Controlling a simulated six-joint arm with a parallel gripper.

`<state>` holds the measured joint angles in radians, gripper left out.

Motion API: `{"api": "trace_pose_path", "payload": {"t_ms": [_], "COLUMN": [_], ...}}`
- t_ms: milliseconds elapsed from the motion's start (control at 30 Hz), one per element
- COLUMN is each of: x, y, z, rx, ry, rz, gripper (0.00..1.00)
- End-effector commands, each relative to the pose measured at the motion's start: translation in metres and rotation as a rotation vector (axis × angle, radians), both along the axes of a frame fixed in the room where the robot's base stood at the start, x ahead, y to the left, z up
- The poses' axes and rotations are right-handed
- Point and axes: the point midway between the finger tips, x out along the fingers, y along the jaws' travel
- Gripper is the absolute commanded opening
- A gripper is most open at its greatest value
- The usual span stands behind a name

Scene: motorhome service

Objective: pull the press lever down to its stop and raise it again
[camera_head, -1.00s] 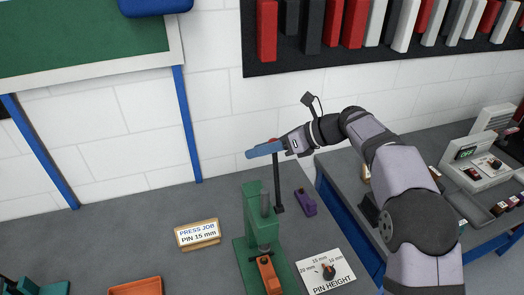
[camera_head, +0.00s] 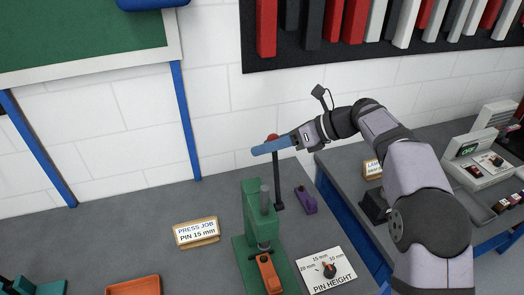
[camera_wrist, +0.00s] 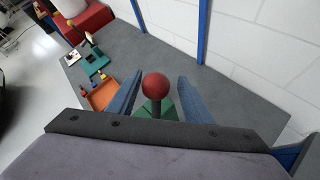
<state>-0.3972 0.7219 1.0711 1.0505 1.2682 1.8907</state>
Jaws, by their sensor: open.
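The green press (camera_head: 252,230) stands on the grey bench in the head view. Its black lever (camera_head: 278,178) points up, topped by a red ball knob (camera_head: 272,137) that is partly hidden behind my gripper's blue fingers. My gripper (camera_head: 262,149) is at the height of the knob. In the wrist view the red knob (camera_wrist: 154,86) sits between the two spread blue fingers of my gripper (camera_wrist: 156,92), with a gap on each side. Nothing is gripped. The lever below the knob is mostly hidden there.
An orange part (camera_head: 268,274) lies at the press base. A PIN HEIGHT dial (camera_head: 328,270) is to its right, and a purple block (camera_head: 306,200) lies behind the dial. A PRESS JOB sign (camera_head: 198,232) and an orange tray (camera_head: 134,286) are to the left.

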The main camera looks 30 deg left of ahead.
Motion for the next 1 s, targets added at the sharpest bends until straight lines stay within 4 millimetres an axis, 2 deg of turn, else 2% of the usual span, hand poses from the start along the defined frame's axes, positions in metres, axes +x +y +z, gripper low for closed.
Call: {"api": "trace_pose_path", "payload": {"t_ms": [100, 333, 900, 1000], "x": [0.004, 0.008, 0.008, 0.008], "y": [-0.015, -0.035, -0.038, -0.043], "z": [0.006, 0.018, 0.022, 0.017], "rx": [-0.001, -0.002, -0.003, -0.013], "ry": [-0.003, 0.000, 0.002, -0.017], "rz": [-0.001, -0.001, 0.001, 0.003], "gripper": [0.46, 0.46, 0.46, 0.46]}}
